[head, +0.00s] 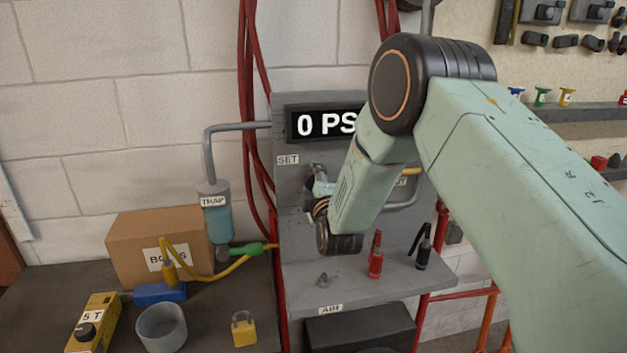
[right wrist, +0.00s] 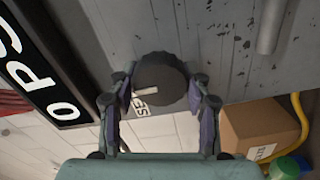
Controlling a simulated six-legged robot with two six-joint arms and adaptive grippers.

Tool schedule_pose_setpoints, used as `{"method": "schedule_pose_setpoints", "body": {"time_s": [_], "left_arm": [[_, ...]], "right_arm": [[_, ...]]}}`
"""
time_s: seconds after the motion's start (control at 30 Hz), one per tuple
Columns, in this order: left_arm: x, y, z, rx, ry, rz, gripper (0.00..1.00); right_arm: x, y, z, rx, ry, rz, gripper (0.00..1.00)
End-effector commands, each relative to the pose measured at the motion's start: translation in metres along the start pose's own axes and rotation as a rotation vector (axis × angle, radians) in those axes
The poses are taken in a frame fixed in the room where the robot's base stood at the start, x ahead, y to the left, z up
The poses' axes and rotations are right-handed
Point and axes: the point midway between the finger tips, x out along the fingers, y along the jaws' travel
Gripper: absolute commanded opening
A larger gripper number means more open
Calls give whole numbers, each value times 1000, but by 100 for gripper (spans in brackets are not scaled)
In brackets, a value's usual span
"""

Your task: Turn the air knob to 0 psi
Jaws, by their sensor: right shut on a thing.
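The air panel (head: 290,220) is a grey upright board with a shelf. Its black display (head: 312,123) reads "0 PS", with the rest hidden behind my right arm. The display also shows at the left of the right wrist view (right wrist: 45,65). The round dark air knob (right wrist: 160,85) with a pale pointer mark sits on the panel next to the "SET" label (head: 288,160). In the right wrist view my right gripper (right wrist: 160,100) has its fingers on both sides of the knob, shut on it. In the head view my right arm mostly hides the knob. My left gripper is not in view.
A blue-grey trap cylinder (head: 217,212) and a cardboard box (head: 137,235) stand left of the panel. A yellow padlock (head: 243,330), a grey cup (head: 161,326) and a yellow pendant (head: 93,322) are on the bench. Red (head: 376,255) and black (head: 423,252) tools stand on the shelf.

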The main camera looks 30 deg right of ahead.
Motion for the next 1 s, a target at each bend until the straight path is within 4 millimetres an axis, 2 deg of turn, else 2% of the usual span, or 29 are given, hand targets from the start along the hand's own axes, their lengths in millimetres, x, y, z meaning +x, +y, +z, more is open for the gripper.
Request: {"method": "schedule_pose_setpoints", "body": {"time_s": [0.37, 0.4, 0.67, 1.0], "left_arm": [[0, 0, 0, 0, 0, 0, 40], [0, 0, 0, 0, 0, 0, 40], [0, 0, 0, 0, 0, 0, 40], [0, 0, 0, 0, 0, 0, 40]], "right_arm": [[0, 0, 0, -8, 1, 0, 17], [0, 0, 0, -8, 1, 0, 51], [0, 0, 0, -6, 1, 0, 72], [-2, 0, 0, -5, 0, 0, 72]]}}
